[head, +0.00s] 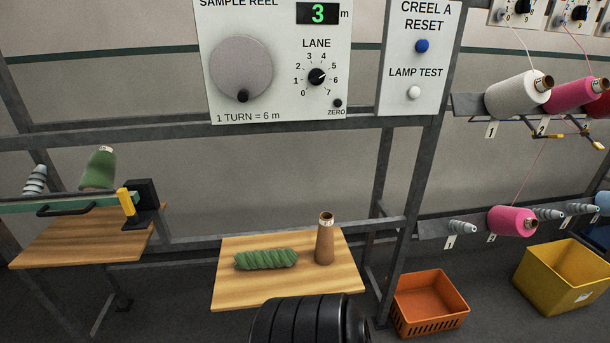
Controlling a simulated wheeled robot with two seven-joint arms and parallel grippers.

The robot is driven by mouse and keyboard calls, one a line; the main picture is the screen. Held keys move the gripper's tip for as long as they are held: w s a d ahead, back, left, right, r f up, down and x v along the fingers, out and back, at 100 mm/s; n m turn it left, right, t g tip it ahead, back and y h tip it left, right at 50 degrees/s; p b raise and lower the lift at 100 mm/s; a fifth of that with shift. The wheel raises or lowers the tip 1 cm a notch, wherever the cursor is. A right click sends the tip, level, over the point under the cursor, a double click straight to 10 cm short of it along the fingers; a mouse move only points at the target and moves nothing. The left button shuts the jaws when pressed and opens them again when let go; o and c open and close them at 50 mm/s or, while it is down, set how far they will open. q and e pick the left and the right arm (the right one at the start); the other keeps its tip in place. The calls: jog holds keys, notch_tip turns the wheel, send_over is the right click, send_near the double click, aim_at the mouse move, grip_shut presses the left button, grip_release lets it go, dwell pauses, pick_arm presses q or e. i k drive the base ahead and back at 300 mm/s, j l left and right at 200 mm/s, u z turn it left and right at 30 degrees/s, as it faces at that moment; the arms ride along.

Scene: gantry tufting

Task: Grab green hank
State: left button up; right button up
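The green hank (265,259) is a twisted bundle of green yarn. It lies on its side on a small wooden shelf (232,292) low in the middle of the head view. A brown cone (325,242) with a white label at its top stands upright just right of the hank, apart from it. Nothing is touching the hank from above. Neither of my grippers shows in the view. A black ribbed part, which looks like one of my arm links, shows at the bottom edge just in front of the shelf.
A grey metal frame bar (180,136) crosses above the shelf, under the sample reel panel (285,70). A second wooden shelf (75,250) with a green cone (99,169) is at left. An orange basket (430,303) and a yellow crate (565,278) stand at right.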

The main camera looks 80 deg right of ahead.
aim_at(248, 261)
jog(key=z, duration=2.25)
